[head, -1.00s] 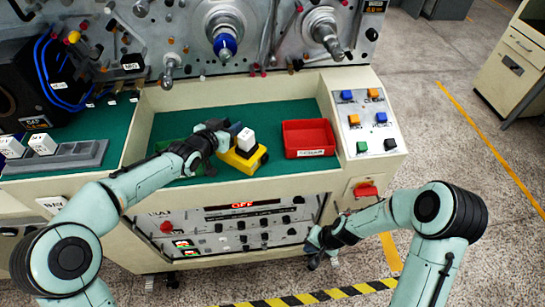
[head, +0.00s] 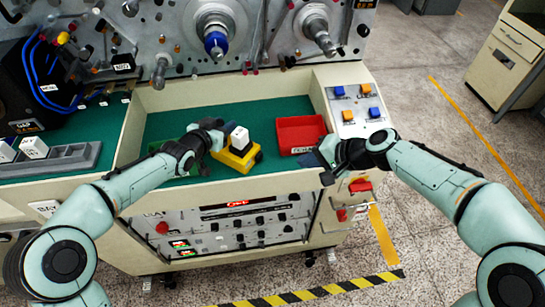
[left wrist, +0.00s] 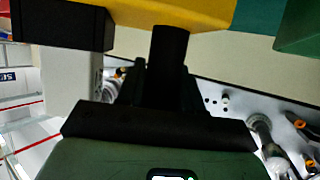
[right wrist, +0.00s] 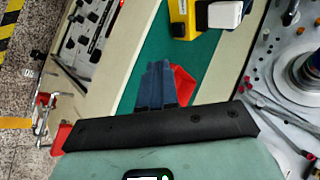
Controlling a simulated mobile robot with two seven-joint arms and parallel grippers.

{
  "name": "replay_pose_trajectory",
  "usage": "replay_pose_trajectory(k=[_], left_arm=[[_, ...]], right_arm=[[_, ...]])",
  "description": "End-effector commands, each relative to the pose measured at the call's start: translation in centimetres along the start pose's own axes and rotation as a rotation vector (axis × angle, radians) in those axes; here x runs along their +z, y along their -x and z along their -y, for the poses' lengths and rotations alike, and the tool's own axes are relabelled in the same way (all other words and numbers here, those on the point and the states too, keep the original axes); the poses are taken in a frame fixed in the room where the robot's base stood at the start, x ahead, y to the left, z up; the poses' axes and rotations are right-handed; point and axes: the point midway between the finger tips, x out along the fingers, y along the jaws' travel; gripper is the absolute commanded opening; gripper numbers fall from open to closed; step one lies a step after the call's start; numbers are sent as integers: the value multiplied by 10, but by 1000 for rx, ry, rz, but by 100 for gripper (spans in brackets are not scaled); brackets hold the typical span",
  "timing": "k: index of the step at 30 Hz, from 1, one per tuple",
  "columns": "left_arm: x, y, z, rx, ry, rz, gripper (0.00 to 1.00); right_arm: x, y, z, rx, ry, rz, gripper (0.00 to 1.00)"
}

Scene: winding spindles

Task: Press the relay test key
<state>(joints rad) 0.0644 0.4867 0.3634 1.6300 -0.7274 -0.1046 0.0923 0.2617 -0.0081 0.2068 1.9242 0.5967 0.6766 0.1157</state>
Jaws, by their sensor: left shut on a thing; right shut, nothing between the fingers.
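The yellow holder (head: 232,160) stands on the green work surface with a white block (head: 239,137) upright in it. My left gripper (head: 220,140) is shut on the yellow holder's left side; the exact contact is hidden. In the left wrist view the fingers (left wrist: 170,55) reach the yellow body (left wrist: 180,12), beside the white block (left wrist: 68,85). My right gripper (head: 314,160) is shut and empty, above the tray's front right corner; its fingers (right wrist: 156,85) show together in the right wrist view. I cannot identify the relay test key by a label.
The red tray (head: 299,130) lies close to my right fingers. The sloped button panel (head: 357,101) shows blue and orange buttons; its lower part is behind my right gripper. A red switch (head: 360,185) is on the front. A grey rack (head: 68,160) stands left. Spindles line the back.

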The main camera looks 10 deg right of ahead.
Motion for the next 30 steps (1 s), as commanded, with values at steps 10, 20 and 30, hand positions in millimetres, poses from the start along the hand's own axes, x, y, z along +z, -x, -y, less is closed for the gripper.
replay_pose_trajectory(k=[10, 20, 30], left_arm=[[4, -1, -2, 3, 0, 8, 0], [4, -1, -2, 4, 1, 8, 0], [4, -1, -2, 4, 1, 9, 0]], right_arm=[[2, -48, -1, 2, -1, 7, 0], [2, -111, 9, -1, 5, 4, 0], [0, -130, 26, 1, 0, 0, 0]])
